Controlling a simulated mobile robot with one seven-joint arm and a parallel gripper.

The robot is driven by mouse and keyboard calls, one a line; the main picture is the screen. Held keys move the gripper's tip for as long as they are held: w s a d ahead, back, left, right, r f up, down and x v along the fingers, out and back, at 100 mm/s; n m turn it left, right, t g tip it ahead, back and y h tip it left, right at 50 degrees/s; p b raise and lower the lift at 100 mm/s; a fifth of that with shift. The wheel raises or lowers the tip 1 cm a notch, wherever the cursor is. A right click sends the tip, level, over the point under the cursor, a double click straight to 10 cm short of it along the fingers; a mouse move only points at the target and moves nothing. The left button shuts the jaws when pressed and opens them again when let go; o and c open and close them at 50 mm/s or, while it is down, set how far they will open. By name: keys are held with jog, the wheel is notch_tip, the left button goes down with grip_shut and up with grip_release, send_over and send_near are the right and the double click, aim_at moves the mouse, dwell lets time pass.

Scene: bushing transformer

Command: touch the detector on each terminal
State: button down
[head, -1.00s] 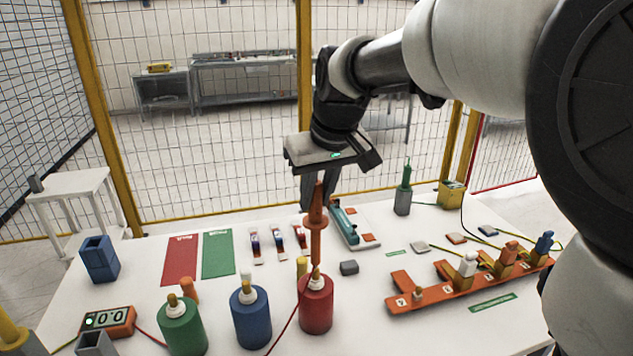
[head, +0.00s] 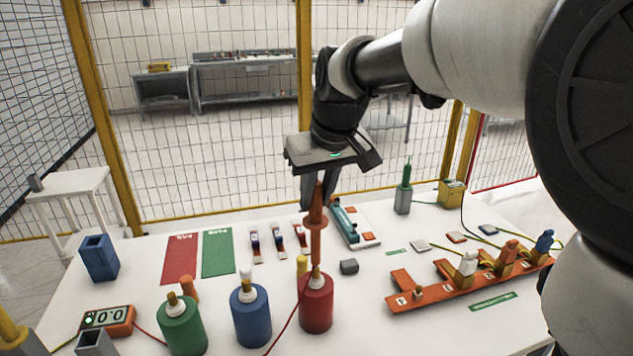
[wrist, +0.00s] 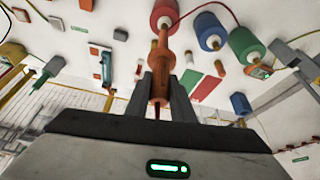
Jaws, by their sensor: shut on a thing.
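My gripper (head: 318,192) is shut on the orange detector (head: 316,240), which it holds upright, point down. The detector's tip is at the top terminal of the red bushing (head: 316,303); I cannot tell whether they touch. In the wrist view the detector (wrist: 160,62) sits between the two fingers, with the red bushing (wrist: 166,12) beyond it. The blue bushing (head: 251,313) and the green bushing (head: 182,328) stand to the left, each with a white and coloured terminal on top. A red cable runs down from the detector.
An orange meter (head: 108,320) with a lit display stands at the front left. A blue open box (head: 98,258) is behind it. An orange rack (head: 440,290) with upright fuse-like pieces lies at the right. A small grey block (head: 349,267) sits behind the red bushing.

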jog(key=shift+r+p, duration=3.05)
jog(key=shift+r, duration=0.85)
jog(key=shift+r+p, duration=0.4)
jog(key=shift+r, duration=0.75)
